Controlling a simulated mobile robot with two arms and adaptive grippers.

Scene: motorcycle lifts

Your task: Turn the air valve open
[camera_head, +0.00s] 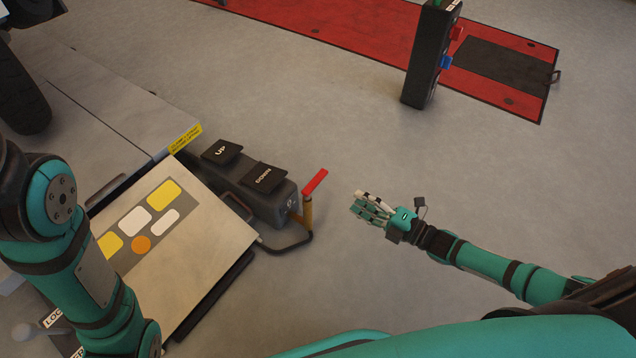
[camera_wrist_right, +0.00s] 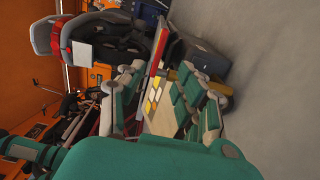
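The air valve has a red lever (camera_head: 316,181) on a yellow stem (camera_head: 307,211), at the right end of the dark pedal unit (camera_head: 262,196). The lever slants up to the right. My right gripper (camera_head: 362,205) is to the right of the valve, apart from it, and points left towards it. In the right wrist view its fingers (camera_wrist_right: 160,92) are spread with nothing held between them. The red lever (camera_wrist_right: 158,52) and yellow stem (camera_wrist_right: 185,72) show beyond the fingertips. My left arm is at the left of the head view; its gripper is not seen.
A pale panel (camera_head: 205,260) with yellow, white and orange patches lies left of the valve. A grey lift platform (camera_head: 120,115) is behind it. A black post (camera_head: 424,70) stands by a red lift (camera_head: 330,22) at the back. The floor around my right gripper is clear.

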